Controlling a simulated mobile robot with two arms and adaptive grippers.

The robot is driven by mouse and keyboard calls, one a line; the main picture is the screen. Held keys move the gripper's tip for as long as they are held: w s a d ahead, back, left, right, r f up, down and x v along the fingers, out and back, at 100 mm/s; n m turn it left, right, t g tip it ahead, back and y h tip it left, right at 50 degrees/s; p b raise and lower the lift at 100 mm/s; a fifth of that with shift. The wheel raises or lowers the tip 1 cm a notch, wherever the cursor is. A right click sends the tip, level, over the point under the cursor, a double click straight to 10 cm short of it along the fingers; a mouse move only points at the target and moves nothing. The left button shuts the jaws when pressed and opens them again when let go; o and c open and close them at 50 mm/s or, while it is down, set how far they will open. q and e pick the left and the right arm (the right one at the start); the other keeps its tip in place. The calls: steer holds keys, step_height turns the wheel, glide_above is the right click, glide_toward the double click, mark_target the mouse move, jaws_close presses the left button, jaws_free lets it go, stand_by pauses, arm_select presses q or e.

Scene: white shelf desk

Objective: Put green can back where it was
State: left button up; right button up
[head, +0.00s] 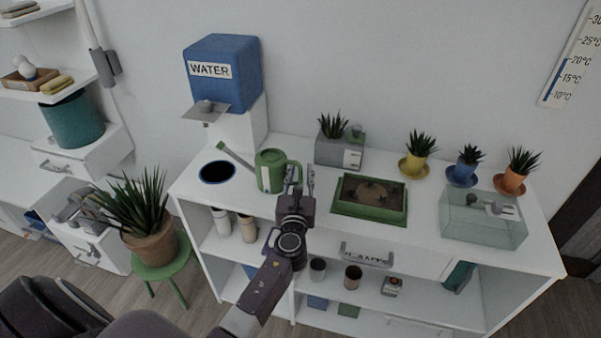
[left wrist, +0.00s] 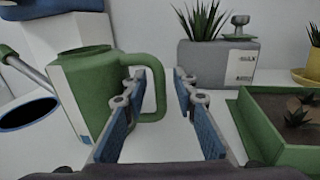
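The green can (head: 271,172) is a watering can with a spout toward the left and a loop handle on the right. It stands upright on the white desk top (head: 315,230), to the right of a dark blue round spot (head: 217,172). My left gripper (head: 303,182) is open at the can's handle side. In the left wrist view the can (left wrist: 92,85) is at the left, and its handle shows between the two spread fingers (left wrist: 155,112). I cannot tell whether a finger touches it. My right gripper is not in view.
A blue water tank (head: 224,75) with a tap stands behind the can. A grey planter (head: 338,152), a green soil tray (head: 369,199), a glass tank (head: 484,217) and several small pots are to the right. A potted plant (head: 150,241) stands on a green stool at left.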

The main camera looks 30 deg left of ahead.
arm_select(q)
steer(key=shift+r, duration=0.25)
steer(key=v, duration=1.2)
